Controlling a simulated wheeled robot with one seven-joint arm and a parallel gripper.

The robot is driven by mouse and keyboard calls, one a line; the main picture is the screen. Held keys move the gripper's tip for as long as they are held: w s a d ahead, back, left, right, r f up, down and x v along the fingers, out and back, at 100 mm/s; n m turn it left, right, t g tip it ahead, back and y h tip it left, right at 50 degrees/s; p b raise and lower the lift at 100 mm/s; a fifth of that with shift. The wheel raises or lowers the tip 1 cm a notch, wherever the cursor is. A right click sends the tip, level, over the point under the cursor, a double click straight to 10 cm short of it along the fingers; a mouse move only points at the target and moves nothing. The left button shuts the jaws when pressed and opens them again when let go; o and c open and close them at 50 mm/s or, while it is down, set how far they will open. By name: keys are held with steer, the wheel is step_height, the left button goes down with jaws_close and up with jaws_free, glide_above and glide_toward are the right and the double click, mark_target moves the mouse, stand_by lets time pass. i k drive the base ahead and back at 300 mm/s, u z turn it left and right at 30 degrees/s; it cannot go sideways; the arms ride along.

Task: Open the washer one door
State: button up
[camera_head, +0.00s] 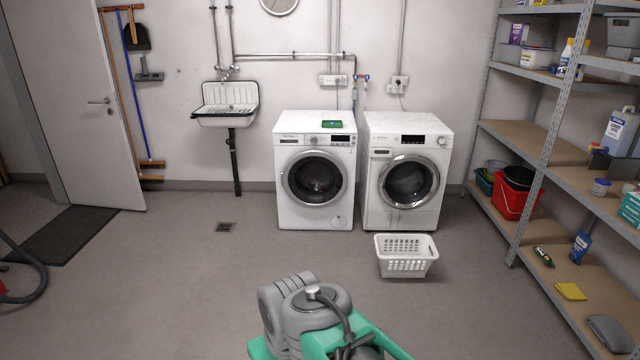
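Two white frontloaders stand side by side against the back wall. The left machine (288,215) has a round door (315,178) with a silver-grey ring and dark glass, and it looks shut. A small dark mark, too small to read surely, is at its upper right front. The right machine (434,150) has a similar round door (408,185) with a wider silver ring, also looking shut. I cannot tell from the labels which is washer one. Part of my grey and green arm shows at the bottom centre, well short of both machines. My gripper is not in view.
A white laundry basket (405,262) stands on the floor before the right machine. A green item (332,124) lies on the left machine. Shelving (555,110) lines the right side; a sink (226,105) is at left. The floor before the left machine is clear.

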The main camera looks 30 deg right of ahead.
mark_target(312, 179)
steer(key=u, duration=0.45)
steer(key=k, duration=0.55)
steer(key=i, duration=0.45)
steer(key=z, duration=1.4)
steer(key=i, duration=0.9)
steer(key=z, duration=0.6)
steer(key=i, duration=1.7)
steer(key=u, duration=0.45)
steer(key=i, duration=1)
steer(key=u, duration=1.55)
steer(key=i, duration=0.6)
steer(key=u, duration=0.6)
